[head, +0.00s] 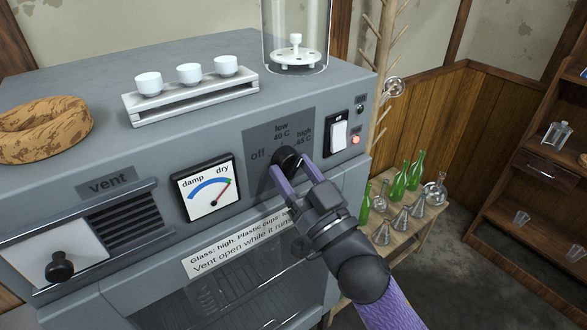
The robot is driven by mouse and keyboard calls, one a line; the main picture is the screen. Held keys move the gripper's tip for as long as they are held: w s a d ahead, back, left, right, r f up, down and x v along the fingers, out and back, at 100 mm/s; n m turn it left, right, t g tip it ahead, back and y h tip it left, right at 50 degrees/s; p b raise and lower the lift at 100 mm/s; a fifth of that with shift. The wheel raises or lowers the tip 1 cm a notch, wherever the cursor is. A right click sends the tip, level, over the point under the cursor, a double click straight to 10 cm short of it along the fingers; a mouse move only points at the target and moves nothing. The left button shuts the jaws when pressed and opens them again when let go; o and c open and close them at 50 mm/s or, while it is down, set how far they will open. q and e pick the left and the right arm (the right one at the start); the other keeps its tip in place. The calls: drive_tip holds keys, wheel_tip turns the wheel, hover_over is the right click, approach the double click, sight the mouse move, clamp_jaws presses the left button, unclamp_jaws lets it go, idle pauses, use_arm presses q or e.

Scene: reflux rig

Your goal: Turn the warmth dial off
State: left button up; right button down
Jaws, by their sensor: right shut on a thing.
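The warmth dial is a black round knob (287,157) on a dark plate (294,122) on the front of the grey cabinet. The plate is marked "off" at left, "low 40 C" at top and "high 65 C" at right. My right gripper (289,166) comes from the lower right and is shut on the dial, with one purple finger on each side. The fingers partly cover the knob, and I cannot tell which mark it points to. My left gripper is not in view.
Left of the dial are a damp/dry gauge (208,188) and a vent slider with a black knob (59,267). A white rocker switch (339,135) is to the right. Cups on a rack (190,103), a glass jar (296,30) and a coiled ring (42,130) stand on top.

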drive_tip(key=n+g+y, duration=0.1)
drive_tip(key=n, duration=0.1)
drive_tip(key=n+y+p, duration=0.1)
drive_tip(key=n, duration=0.2)
drive_tip(key=shift+w+d+r+n+g, duration=0.1)
drive_tip(key=shift+d+n+g, duration=0.05)
drive_tip(key=shift+n+g, duration=0.2)
drive_tip(key=n+g+y+p, duration=0.1)
drive_tip(key=n, duration=0.2)
drive_tip(key=n+g+p, duration=0.1)
drive_tip(key=n+g, duration=0.1)
drive_tip(key=n, duration=0.1)
drive_tip(key=shift+w+d+r+y, duration=0.1)
drive_tip(key=shift+d+r+y, duration=0.05)
drive_tip(key=shift+y, duration=0.25)
drive_tip(key=n+g+p, duration=0.1)
drive_tip(key=n+p, duration=0.1)
drive_tip(key=n, duration=0.1)
drive_tip(key=n+g+p, duration=0.1)
drive_tip(key=n+g, duration=0.1)
drive_tip(key=n, duration=0.1)
drive_tip(key=shift+d+r+n+p, duration=0.1)
drive_tip(key=shift+r+n+p, duration=0.1)
drive_tip(key=shift+n+p, duration=0.15)
drive_tip(key=shift+w+n+g+h+p, duration=0.1)
drive_tip(key=shift+n+g+h+p, duration=0.2)
drive_tip(key=shift+n+p, duration=0.7)
drive_tip(key=shift+n+g+h+p, duration=0.3)
drive_tip(key=shift+n+p, duration=0.35)
drive_tip(key=shift+n, duration=0.65)
